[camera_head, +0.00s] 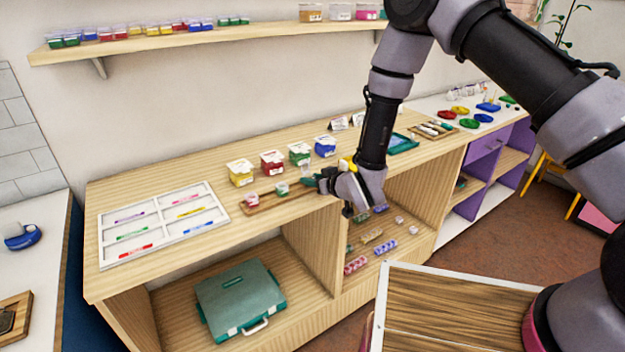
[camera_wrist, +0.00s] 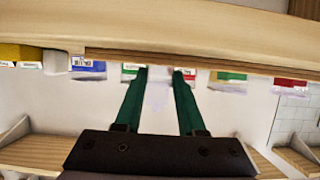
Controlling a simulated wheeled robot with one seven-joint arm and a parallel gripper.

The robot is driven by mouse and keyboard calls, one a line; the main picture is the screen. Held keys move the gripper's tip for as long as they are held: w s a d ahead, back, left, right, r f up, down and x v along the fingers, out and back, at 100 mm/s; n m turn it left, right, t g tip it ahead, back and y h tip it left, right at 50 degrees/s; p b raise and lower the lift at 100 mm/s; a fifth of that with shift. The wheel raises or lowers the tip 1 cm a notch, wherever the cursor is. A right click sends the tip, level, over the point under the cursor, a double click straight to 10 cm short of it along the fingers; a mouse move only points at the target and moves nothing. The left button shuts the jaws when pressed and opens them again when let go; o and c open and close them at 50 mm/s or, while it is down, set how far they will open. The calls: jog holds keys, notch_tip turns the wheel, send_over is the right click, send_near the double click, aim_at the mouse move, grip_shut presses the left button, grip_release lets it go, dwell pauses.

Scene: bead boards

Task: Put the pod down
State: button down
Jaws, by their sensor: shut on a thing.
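My gripper (camera_head: 316,181) is over the shelf-top, at the right end of a narrow wooden tray (camera_head: 292,196). In the wrist view its two green fingers (camera_wrist: 159,72) are partly apart, with a faint, pale, see-through thing between them, which I take to be the pod (camera_wrist: 158,97). Its outline and contents are hard to make out. Whether it touches the tray cannot be told. A pod with red contents (camera_head: 251,199) and one with green contents (camera_head: 282,188) stand on the tray to the left of my gripper.
Behind the tray stand yellow (camera_head: 240,172), red (camera_head: 272,162), green (camera_head: 299,153) and blue (camera_head: 325,146) boxes. A white sectioned tray (camera_head: 150,213) with coloured sticks lies left. A teal case (camera_head: 240,298) sits in the lower shelf. A wall shelf (camera_head: 200,36) runs above.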

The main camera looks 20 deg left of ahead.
jog(key=shift+f, duration=0.1)
jog(key=c, duration=0.5)
grip_release()
jog(key=v, duration=1.2)
jog(key=w+d+r+m+t+h, duration=0.1)
jog(key=w+d+r+m+h, duration=0.2)
jog(key=w+d+r, duration=0.7)
jog(key=d+r+m+h, duration=0.3)
jog(key=d+r+m, duration=0.1)
jog(key=d+r, duration=0.8)
jog(key=s+d+r+m+g+h, duration=0.15)
jog(key=s+d+r+m, duration=0.25)
jog(key=s+d+r, duration=0.55)
jog(key=s+d+r+m+g, duration=0.1)
jog(key=s+d+r+m, duration=0.2)
jog(key=s, duration=0.9)
jog(key=d+r, duration=0.2)
jog(key=d, duration=0.1)
jog(key=shift+r+h, duration=0.3)
jog(key=shift+h, duration=0.05)
